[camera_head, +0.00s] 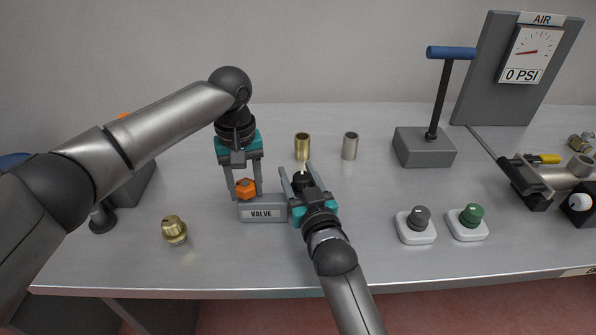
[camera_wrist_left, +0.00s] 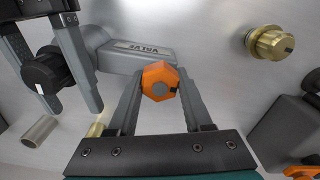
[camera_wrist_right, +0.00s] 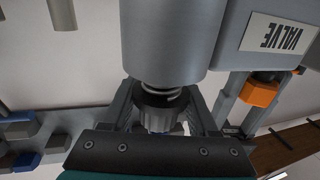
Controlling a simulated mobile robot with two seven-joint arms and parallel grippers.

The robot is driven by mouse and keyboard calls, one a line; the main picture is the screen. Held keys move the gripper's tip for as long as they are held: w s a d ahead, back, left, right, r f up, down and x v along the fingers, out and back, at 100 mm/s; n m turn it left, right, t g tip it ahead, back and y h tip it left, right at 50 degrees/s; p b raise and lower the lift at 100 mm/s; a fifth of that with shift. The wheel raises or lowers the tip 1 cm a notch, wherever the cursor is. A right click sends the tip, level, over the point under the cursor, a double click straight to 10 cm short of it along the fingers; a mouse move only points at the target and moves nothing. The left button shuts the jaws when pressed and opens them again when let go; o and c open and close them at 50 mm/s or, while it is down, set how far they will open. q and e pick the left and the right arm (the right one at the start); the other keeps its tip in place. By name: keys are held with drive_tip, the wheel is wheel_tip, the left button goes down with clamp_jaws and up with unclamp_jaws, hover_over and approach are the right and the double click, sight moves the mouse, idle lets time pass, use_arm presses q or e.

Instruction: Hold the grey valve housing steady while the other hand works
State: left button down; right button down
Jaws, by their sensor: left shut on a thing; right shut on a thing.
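The grey valve housing (camera_head: 262,201), labelled VALVE, lies on the bench; it also shows in the left wrist view (camera_wrist_left: 138,52). An orange hexagonal part (camera_wrist_left: 160,80) sits at its left end. My left gripper (camera_head: 245,190) points down with its fingers on both sides of this part, shut on it. A black ribbed cap (camera_wrist_right: 160,105) is at the end of the housing's grey cylinder (camera_wrist_right: 165,40), with a bright threaded neck showing between them. My right gripper (camera_head: 298,180) is shut on the black cap at the housing's right end.
A brass sleeve (camera_head: 302,147) and a grey sleeve (camera_head: 350,146) stand behind the housing. A brass fitting (camera_head: 174,230) is at front left. A grey knob (camera_head: 420,218), a green knob (camera_head: 471,215), a blue-handled lever (camera_head: 440,95) and an air gauge (camera_head: 525,53) are at right.

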drive_tip(key=shift+f, duration=0.15)
drive_tip(key=shift+r, duration=0.7)
drive_tip(key=shift+f, duration=0.75)
drive_tip(key=shift+r, duration=0.15)
drive_tip(key=shift+r, duration=0.55)
drive_tip(key=shift+f, duration=0.35)
drive_tip(key=shift+f, duration=0.2)
idle(0.3)
